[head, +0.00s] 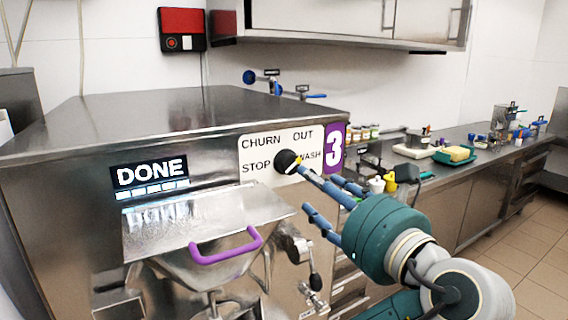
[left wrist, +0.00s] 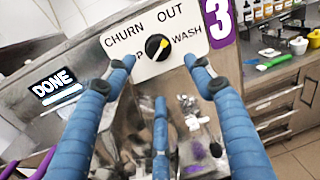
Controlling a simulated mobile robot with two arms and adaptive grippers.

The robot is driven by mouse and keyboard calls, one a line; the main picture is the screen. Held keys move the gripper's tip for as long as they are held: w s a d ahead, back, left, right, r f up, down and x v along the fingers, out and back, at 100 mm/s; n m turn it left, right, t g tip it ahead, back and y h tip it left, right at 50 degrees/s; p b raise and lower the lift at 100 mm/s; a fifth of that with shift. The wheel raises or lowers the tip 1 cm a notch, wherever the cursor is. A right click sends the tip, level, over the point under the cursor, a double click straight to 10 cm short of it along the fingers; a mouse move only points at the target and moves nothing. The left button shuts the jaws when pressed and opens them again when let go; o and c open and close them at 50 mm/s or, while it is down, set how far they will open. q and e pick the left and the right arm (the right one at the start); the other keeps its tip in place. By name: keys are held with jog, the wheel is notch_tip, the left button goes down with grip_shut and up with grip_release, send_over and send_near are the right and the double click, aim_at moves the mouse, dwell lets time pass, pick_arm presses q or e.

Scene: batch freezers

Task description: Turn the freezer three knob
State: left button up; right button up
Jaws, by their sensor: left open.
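The freezer three knob (head: 287,161) is a round black dial with a yellow pointer, on a white panel (head: 262,147) marked CHURN, OUT, STOP and WASH. A purple 3 label (head: 335,148) is beside it. In the left wrist view the knob (left wrist: 157,47) is beyond the fingertips, its yellow mark at the upper right, on the OUT and WASH side. My left gripper (head: 314,190) is open, with blue fingers in front of the panel. One fingertip overlaps the knob's right edge in the head view; I cannot tell whether it touches. In the wrist view the gripper (left wrist: 161,88) is empty. My right gripper is not in view.
Below the panel are a sloped steel lid, a purple handle (head: 226,247) and a spout with a lever (head: 298,247). A DONE display (head: 149,173) is at the left. A counter (head: 455,150) with bottles, a yellow-topped green tray and containers runs along the right.

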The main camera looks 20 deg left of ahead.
aim_at(292, 168)
pick_arm(q)
jog(key=p+x, duration=0.2)
jog(key=x, duration=0.7)
jog(key=shift+s+r, duration=0.1)
jog(key=shift+r, duration=0.05)
jog(key=shift+w+a, duration=0.2)
jog(key=shift+w, duration=0.05)
jog(key=shift+w+a, duration=0.1)
jog(key=shift+w, duration=0.1)
jog(key=c, duration=1.1)
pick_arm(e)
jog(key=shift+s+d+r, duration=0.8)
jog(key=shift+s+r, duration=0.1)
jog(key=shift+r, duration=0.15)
